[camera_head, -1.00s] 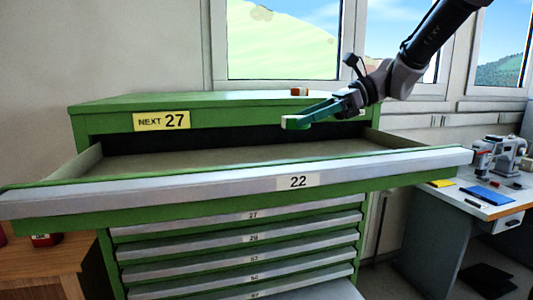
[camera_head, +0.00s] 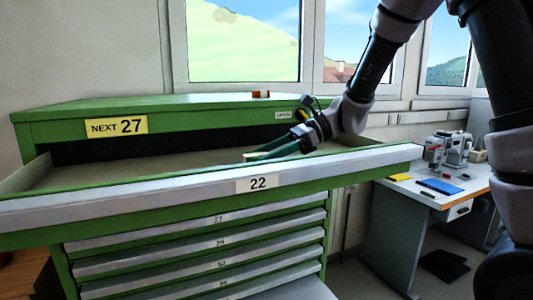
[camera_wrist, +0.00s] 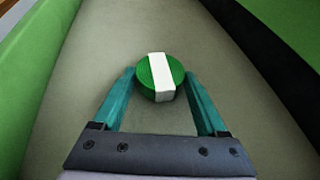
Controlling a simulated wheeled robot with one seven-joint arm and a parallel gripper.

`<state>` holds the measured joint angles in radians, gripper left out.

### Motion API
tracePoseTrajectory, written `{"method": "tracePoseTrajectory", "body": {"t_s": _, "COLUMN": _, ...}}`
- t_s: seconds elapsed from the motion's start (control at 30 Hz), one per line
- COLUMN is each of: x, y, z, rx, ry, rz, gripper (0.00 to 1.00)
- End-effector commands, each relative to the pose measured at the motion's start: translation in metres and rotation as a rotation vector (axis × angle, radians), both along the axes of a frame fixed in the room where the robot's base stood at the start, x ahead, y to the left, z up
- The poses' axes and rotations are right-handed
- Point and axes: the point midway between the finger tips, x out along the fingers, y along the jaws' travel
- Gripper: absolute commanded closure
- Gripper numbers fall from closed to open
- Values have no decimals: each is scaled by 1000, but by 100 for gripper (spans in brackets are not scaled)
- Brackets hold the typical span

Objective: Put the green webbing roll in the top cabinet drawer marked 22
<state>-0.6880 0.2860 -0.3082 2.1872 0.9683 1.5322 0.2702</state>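The green webbing roll (camera_wrist: 146,80), round with a white band across it, sits between the fingertips of my gripper (camera_wrist: 161,76) in the wrist view, and both fingers appear to touch its sides. In the head view my gripper (camera_head: 254,154) reaches down into the open top drawer marked 22 (camera_head: 330,167), behind its front panel.
The green cabinet (camera_head: 220,114) has a yellow NEXT 27 label (camera_head: 117,126) and a small orange-brown object (camera_head: 260,94) on top. Closed drawers lie below. A workbench (camera_head: 410,197) with a sewing machine (camera_head: 447,149) stands right. The visible drawer floor is otherwise bare.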

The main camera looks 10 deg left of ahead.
Motion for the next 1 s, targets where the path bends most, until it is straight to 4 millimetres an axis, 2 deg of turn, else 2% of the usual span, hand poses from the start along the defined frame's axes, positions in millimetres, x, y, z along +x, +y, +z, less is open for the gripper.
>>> {"method": "tracePoseTrajectory", "body": {"t_s": 0.03, "x": 0, "y": 0, "z": 0, "rx": -1, "ry": 0, "rz": 0, "gripper": 6}}
{"method": "tracePoseTrajectory", "body": {"t_s": 0.07, "x": 0, "y": 0, "z": 0, "rx": -1, "ry": 0, "rz": 0, "gripper": 0}}
{"method": "tracePoseTrajectory", "body": {"t_s": 0.37, "x": 0, "y": 0, "z": 4, "rx": 1, "ry": -2, "rz": 1, "gripper": 0}}
{"method": "tracePoseTrajectory", "body": {"t_s": 0.57, "x": 10, "y": -26, "z": 16, "rx": 2, "ry": -2, "rz": -4, "gripper": 0}}
{"method": "tracePoseTrajectory", "body": {"t_s": 0.8, "x": 26, "y": -72, "z": 36, "rx": 0, "ry": -1, "rz": -5, "gripper": 0}}
{"method": "tracePoseTrajectory", "body": {"t_s": 1.0, "x": 34, "y": -97, "z": 47, "rx": 0, "ry": -1, "rz": -2, "gripper": 0}}
